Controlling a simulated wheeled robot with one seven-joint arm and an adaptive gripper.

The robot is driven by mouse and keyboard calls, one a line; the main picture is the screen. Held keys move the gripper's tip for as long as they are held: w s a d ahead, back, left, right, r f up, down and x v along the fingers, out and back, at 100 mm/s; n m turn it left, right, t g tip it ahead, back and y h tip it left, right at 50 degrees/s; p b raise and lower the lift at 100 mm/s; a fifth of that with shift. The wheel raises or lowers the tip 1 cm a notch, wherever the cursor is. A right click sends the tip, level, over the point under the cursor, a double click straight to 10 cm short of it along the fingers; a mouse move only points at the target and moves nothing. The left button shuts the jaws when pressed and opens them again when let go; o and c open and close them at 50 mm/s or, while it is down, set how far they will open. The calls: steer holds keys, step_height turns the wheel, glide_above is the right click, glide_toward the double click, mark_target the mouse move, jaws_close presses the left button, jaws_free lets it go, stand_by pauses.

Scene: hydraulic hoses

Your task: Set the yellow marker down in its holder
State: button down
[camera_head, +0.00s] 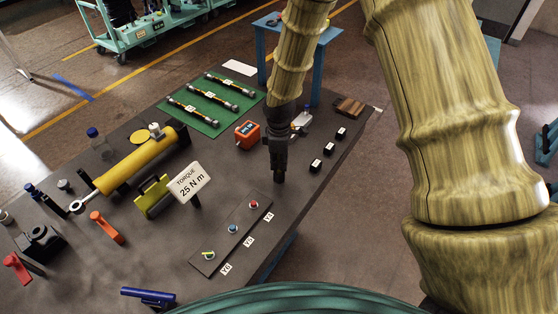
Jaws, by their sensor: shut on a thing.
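My gripper (279,172) points down over the dark table, beyond and to the right of the marker strip. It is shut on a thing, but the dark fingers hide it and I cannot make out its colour. The dark marker strip (220,247) lies near the table's front edge with three round spots. A red piece (253,204) is at its far spot and a blue piece (232,228) at its middle one. The near spot (209,255) shows a pale ring with some yellow-green. I cannot tell whether that is a marker or only the holder's colour.
White labels lie along the strip's right side. A torque sign (188,182) stands left of my gripper. An orange box (247,133), a yellow cylinder (138,160) and a green mat (212,104) with hoses lie farther back. Several black blocks (315,165) line the right edge.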

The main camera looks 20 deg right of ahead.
steer(key=shift+f, duration=0.4)
steer(key=c, duration=1.4)
jaws_free()
step_height(320, 180, up, 12)
